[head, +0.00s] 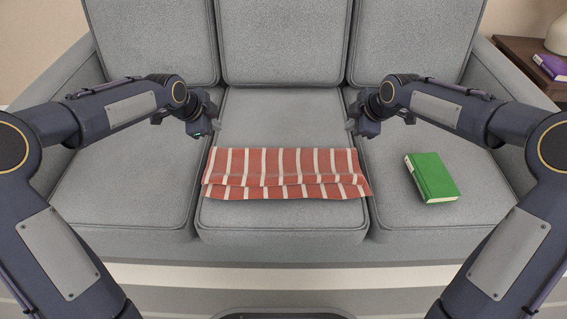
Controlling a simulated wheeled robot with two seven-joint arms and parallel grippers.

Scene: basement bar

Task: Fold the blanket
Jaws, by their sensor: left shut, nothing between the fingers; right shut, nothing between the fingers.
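The blanket (283,165) is red-orange with white stripes. It lies on the middle seat cushion of the grey sofa, near its front edge, as a wide, short strip. A fold line runs across it, and a lower layer shows along its front edge. My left gripper (206,133) is shut and empty, above the seat behind the blanket's left end. My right gripper (357,131) is shut and empty, above the seat behind the blanket's right end. Both are apart from the blanket, and their fingertips are small and partly hidden.
A green book (432,176) lies on the right seat cushion, to the right of the blanket. The left seat cushion (120,200) is clear. A wooden side table (520,62) with a purple book (552,66) stands at the far right. The sofa (285,125) has upright back cushions behind.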

